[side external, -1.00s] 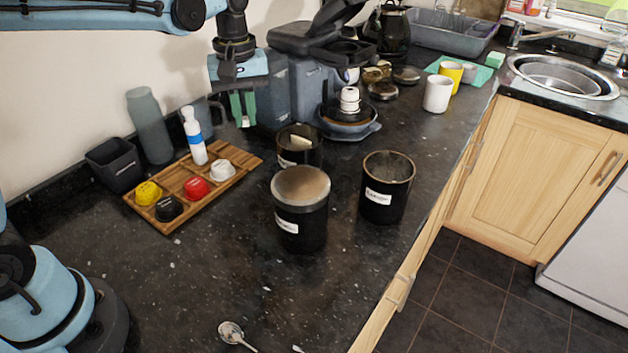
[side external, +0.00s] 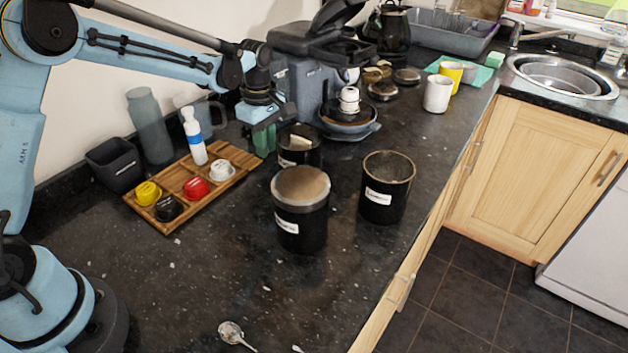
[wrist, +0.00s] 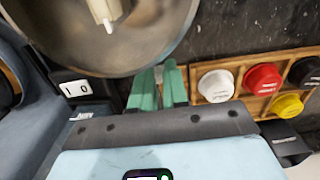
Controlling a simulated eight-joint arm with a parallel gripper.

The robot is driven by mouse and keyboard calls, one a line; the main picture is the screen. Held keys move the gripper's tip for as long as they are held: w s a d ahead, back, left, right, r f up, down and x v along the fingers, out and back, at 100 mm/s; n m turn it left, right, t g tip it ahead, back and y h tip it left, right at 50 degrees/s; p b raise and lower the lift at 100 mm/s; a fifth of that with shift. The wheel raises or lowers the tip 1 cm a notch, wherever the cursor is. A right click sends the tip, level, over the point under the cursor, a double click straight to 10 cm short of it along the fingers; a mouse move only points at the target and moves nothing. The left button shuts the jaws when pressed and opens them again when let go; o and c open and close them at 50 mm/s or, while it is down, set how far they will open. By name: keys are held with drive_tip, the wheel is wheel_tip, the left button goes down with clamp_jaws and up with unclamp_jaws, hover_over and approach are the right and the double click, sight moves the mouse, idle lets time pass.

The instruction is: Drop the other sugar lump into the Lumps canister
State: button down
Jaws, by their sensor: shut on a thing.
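My gripper (side external: 265,141) is low behind and left of the rearmost black canister (side external: 316,156). In the wrist view its green fingers (wrist: 160,88) are close together beside that canister's rim (wrist: 130,70). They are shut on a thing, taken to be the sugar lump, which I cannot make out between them. A pale lump (side external: 300,141) lies in that canister; it also shows in the wrist view (wrist: 104,10). Two more black canisters stand nearer: one with a broad brown-grey top (side external: 300,228) and an open one (side external: 382,206). I cannot read their labels.
A wooden tray (side external: 212,180) with white, red, black and yellow capsules and a white bottle (side external: 194,138) is left of my gripper. A coffee machine (side external: 305,85) stands behind. A spoon (side external: 233,333) lies in front. The front counter is mostly clear.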

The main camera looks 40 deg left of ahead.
drive_tip(key=shift+f, duration=1.9)
drive_tip(key=shift+f, duration=0.1)
drive_tip(key=c, duration=1.1)
unclamp_jaws()
